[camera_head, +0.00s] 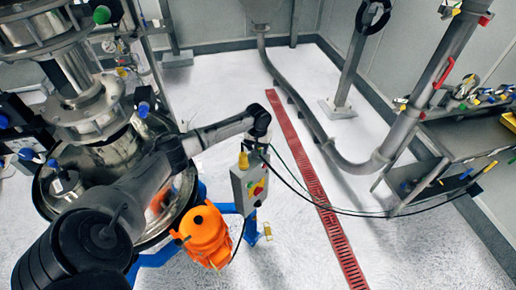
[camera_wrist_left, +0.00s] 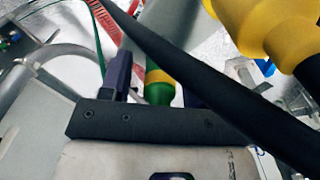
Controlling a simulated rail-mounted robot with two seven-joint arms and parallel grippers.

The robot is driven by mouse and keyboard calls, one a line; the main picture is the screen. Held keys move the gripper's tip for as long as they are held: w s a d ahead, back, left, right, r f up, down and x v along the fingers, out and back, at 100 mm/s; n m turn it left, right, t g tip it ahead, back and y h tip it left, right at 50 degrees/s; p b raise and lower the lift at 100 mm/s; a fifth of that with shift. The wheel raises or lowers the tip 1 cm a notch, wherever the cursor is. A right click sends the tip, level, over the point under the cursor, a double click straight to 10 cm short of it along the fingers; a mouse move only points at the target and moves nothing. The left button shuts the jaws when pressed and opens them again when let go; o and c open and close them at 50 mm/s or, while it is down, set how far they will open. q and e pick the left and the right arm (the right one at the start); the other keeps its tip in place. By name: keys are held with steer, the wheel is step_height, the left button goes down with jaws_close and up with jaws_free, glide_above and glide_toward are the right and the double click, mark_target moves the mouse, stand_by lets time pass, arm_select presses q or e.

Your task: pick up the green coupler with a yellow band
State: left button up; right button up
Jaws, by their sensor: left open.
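In the head view, my left gripper (camera_head: 257,146) is at the end of the dark arm, above the grey control box (camera_head: 249,187). I cannot make out the coupler there. My right gripper is not in view.
A thick black cable (camera_wrist_left: 190,72) crosses close in front of the wrist camera. A yellow part (camera_wrist_left: 262,22) is at its upper right. Red floor grating (camera_head: 312,185) runs right of the control box.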

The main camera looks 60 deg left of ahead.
arm_select(q)
steer(key=c, duration=1)
steer(key=shift+r, duration=0.1)
